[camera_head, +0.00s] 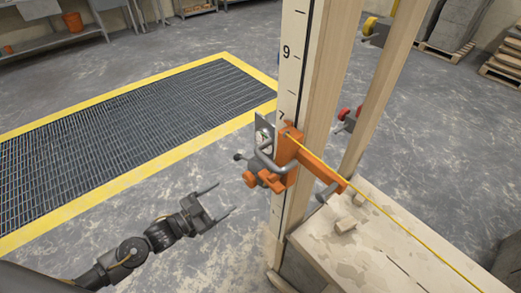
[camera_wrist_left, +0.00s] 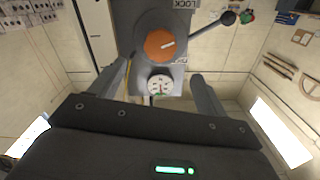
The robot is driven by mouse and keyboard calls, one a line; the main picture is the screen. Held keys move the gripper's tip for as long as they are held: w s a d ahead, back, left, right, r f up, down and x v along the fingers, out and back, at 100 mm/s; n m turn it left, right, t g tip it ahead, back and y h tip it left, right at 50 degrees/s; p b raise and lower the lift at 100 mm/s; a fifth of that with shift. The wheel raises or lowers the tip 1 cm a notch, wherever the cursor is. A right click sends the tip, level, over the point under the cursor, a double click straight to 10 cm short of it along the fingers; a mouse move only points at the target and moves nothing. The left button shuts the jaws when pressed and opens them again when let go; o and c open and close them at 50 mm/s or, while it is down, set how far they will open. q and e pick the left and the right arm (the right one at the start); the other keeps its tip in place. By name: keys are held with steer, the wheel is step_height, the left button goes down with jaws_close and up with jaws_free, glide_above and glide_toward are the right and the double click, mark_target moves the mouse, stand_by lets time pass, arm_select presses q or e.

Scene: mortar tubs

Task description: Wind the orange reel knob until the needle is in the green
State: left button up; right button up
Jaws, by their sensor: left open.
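The orange reel knob (camera_wrist_left: 160,44) is round with a pale pointer mark and sits on a grey housing in the left wrist view. It also shows small in the head view (camera_head: 250,179). A white round gauge (camera_wrist_left: 160,85) sits just below the knob. Its face has coloured marks, too small to tell where the needle stands. My left gripper (camera_head: 225,197) is open and empty, to the left of the knob and apart from it. In the left wrist view its two fingers (camera_wrist_left: 159,70) point toward the housing, one either side of the gauge. My right gripper is not in view.
A lever with a black ball (camera_wrist_left: 228,18) sticks out right of the knob. An orange bracket (camera_head: 285,160) with a grey handle is on the wooden post (camera_head: 315,75). A yellow line runs over the board (camera_head: 370,245). The floor left of the post is clear.

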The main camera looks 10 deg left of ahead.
mark_target(247, 181)
arm_select(q)
steer(key=w+d+n, duration=0.1)
steer(key=w+d, duration=0.1)
steer(key=w+d+n, duration=0.2)
steer(key=w, duration=0.1)
steer(key=w+d+n, duration=0.2)
steer(key=shift+w+p, duration=0.15)
steer(key=shift+p, duration=0.2)
stand_by(0.4)
steer(key=c, duration=1)
steer(key=m, duration=0.4)
steer(key=shift+m, duration=0.4)
